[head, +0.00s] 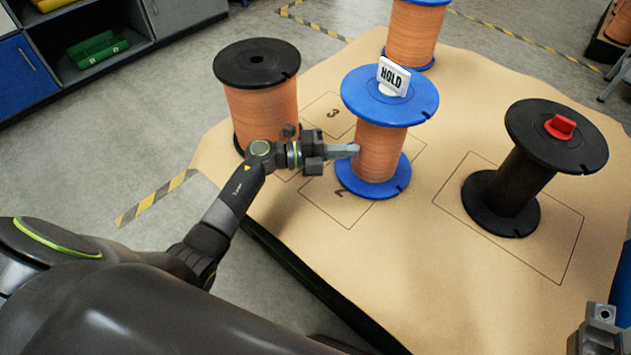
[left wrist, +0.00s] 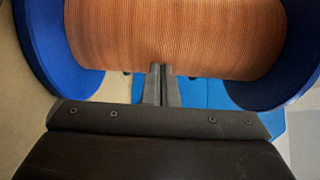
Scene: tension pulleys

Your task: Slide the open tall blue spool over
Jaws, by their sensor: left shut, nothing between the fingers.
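A blue spool with copper-coloured winding (head: 378,152) stands upright on the tan table top. A white HOLD tag (head: 393,76) is on its top flange. A second blue spool (head: 412,33) with similar winding stands behind it; its top is cut off by the picture edge. My left gripper (head: 354,150) is shut and empty, with its tips at the left side of the tagged spool's winding. In the left wrist view the shut fingers (left wrist: 161,72) point at the winding (left wrist: 180,38), between two blue flanges. My right gripper (head: 598,328) shows only partly at the lower right.
A black spool with copper winding (head: 262,112) stands at the left. A black spool with a red knob (head: 561,127) stands in a marked rectangle at the right. Outlined spots numbered 2 and 3 lie beside the tagged spool. The table (head: 430,270) is clear in front.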

